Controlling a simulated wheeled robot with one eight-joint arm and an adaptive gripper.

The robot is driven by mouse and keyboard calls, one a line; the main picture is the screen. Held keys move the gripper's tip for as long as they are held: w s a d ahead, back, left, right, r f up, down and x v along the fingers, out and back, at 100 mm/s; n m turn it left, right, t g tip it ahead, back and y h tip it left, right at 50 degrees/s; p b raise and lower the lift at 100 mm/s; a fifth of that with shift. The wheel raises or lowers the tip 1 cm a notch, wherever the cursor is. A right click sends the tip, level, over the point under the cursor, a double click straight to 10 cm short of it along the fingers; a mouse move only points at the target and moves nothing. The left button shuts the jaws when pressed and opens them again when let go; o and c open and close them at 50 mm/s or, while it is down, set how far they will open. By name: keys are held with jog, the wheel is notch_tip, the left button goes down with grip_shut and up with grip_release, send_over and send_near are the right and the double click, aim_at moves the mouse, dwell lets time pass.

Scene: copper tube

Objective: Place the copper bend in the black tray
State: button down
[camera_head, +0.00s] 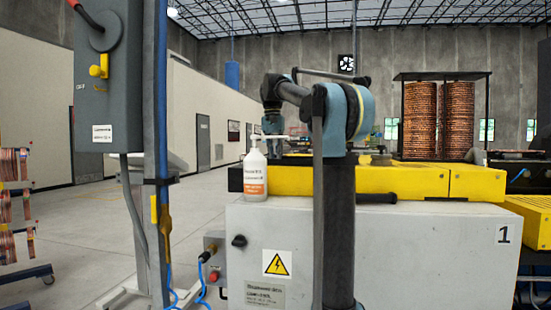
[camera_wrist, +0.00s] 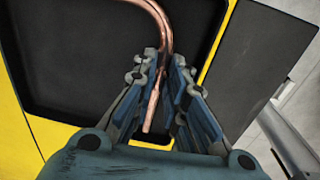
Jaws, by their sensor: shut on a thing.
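The copper bend (camera_wrist: 164,18) is a curved, shiny tube in the wrist view. Its curve rises to the top edge of the picture, and its straight end points down between my fingers. My gripper (camera_wrist: 165,62) is shut on the tube. The black tray (camera_wrist: 60,60) shows behind the bend, set in a yellow surround. The bend appears over the tray; I cannot tell whether it touches the tray floor. In the head view, my gripper (camera_head: 270,140) is small, above the yellow unit, and the bend is not clear there.
A white bottle (camera_head: 255,172) with an orange label stands at the left front of the grey cabinet (camera_head: 400,255). The yellow unit (camera_head: 405,180) lies on the cabinet. Tall copper coils (camera_head: 420,120) stand behind. A post with a control box (camera_head: 105,75) is at the left.

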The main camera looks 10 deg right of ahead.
jog(key=c, duration=1.9)
grip_release()
notch_tip(320, 180, up, 12)
jog(key=shift+w+a, duration=0.15)
jog(key=shift+a, duration=0.25)
